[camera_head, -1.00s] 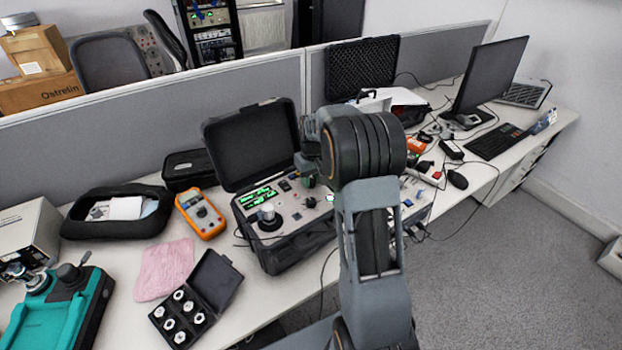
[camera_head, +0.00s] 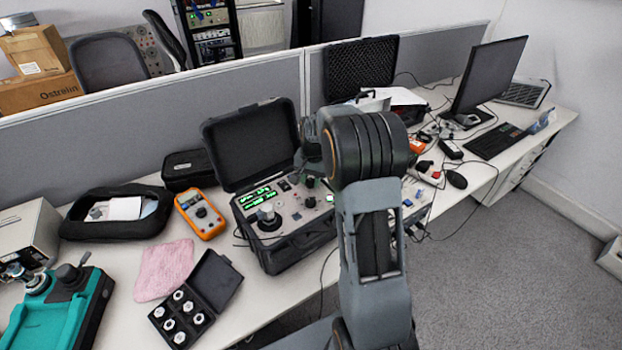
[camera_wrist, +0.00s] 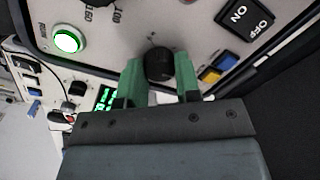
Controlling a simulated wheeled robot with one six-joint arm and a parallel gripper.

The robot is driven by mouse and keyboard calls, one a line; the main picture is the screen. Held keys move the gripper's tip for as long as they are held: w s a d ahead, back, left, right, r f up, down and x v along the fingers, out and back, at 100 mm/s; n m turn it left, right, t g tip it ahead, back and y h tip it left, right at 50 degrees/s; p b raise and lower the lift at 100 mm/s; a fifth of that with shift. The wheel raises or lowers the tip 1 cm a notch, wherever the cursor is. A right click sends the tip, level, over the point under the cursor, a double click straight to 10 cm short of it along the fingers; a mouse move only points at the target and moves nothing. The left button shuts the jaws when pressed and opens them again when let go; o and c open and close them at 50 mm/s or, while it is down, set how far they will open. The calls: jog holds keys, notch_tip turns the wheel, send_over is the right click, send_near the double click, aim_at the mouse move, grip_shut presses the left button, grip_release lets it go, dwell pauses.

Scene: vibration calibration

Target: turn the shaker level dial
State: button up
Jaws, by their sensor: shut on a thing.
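The shaker level dial is a black knob (camera_wrist: 159,64) on the light panel of the opened black case. In the wrist view my gripper (camera_wrist: 159,76) has its two green fingers on either side of this knob, shut on it. In the head view the case panel (camera_head: 291,214) shows, but my arm hides part of its right side. My gripper and the dial cannot be made out clearly there.
A lit green button (camera_wrist: 68,41), an ON/OFF switch (camera_wrist: 246,20) and blue and yellow connectors (camera_wrist: 216,69) are near the dial. An orange multimeter (camera_head: 200,213), a pink cloth (camera_head: 165,268) and a black box of fittings (camera_head: 197,298) lie left of the case.

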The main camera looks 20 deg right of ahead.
jog(key=shift+r+m, duration=0.1)
jog(key=shift+m, duration=0.2)
dwell(0.4)
jog(key=o, duration=0.9)
jog(key=r, duration=1.3)
jog(key=shift+s+d+r, duration=0.25)
jog(key=shift+d+r, duration=0.1)
